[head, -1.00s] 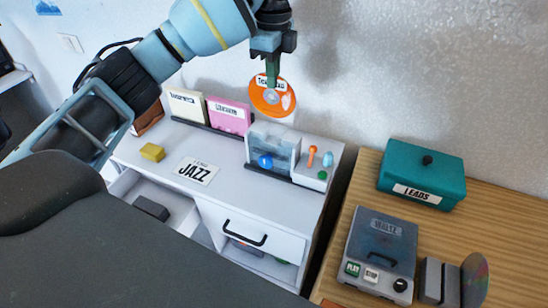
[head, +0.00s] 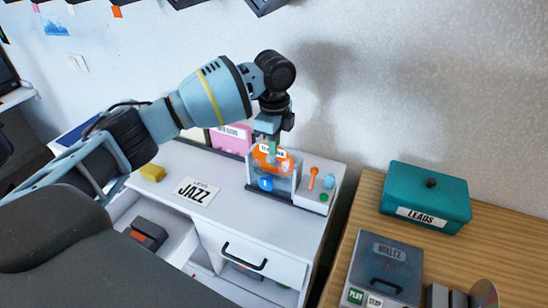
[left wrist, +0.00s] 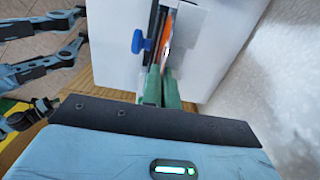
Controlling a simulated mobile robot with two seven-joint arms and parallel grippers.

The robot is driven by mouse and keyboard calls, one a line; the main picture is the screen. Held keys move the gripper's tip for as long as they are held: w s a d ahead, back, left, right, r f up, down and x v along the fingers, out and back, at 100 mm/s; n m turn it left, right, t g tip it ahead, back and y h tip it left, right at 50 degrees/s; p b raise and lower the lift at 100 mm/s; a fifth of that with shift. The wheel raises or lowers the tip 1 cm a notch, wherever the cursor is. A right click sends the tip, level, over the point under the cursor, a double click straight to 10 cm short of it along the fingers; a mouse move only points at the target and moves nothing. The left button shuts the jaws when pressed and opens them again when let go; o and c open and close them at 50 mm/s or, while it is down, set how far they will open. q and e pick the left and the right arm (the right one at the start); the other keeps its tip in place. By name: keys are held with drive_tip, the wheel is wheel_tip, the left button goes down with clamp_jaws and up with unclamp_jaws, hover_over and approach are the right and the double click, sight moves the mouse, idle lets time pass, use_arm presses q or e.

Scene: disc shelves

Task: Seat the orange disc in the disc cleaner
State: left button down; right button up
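The orange disc (head: 270,157) has a white label and stands upright, its lower part inside the clear-walled disc cleaner (head: 284,185) on the white cabinet. The cleaner has a blue knob (head: 265,184) on its front. My left gripper (head: 269,138) points down from above at the disc's top edge. In the left wrist view its green fingertips (left wrist: 160,88) are close together on the orange disc (left wrist: 167,45), which sits edge-on in the slot beside the blue knob (left wrist: 140,42). Whether the disc touches the bottom is hidden. My right gripper is not in view.
A small panel with an orange handle (head: 312,178) and a green button adjoins the cleaner. A pink case (head: 230,138) stands to its left. A JAZZ card (head: 196,191), a yellow block (head: 152,172) and an open drawer (head: 178,240) are nearer. A teal LEADS box (head: 425,193) and grey player (head: 385,265) are right.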

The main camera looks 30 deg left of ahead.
sight(274, 159)
use_arm(q)
drive_tip(key=shift+f, duration=2.25)
drive_tip(key=c, duration=1.7)
unclamp_jaws()
drive_tip(key=shift+f, duration=0.1)
wheel_tip(274, 159, up, 12)
drive_tip(key=shift+r, duration=0.1)
